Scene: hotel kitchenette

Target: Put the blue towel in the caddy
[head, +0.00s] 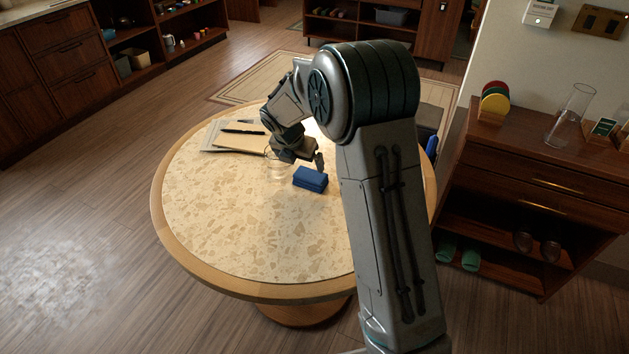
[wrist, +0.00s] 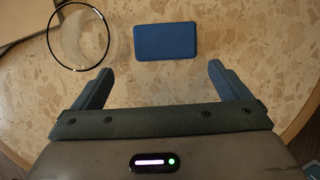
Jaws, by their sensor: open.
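The blue towel (head: 311,178) is a small folded block lying flat on the round speckled table (head: 230,225). In the wrist view the towel (wrist: 166,40) lies beyond the fingertips, roughly centred between them. My gripper (wrist: 160,76) is open and empty, its two fingers apart and not touching the towel. In the head view my gripper (head: 312,160) hangs just behind the towel, low over the table. I cannot make out the caddy for certain; my arm hides the right part of the table.
A clear glass (head: 274,166) stands left of the towel and shows as a round rim in the wrist view (wrist: 83,38). Papers with a pen (head: 238,136) lie at the back left of the table. A wooden cabinet (head: 545,190) stands right. The table's front left is clear.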

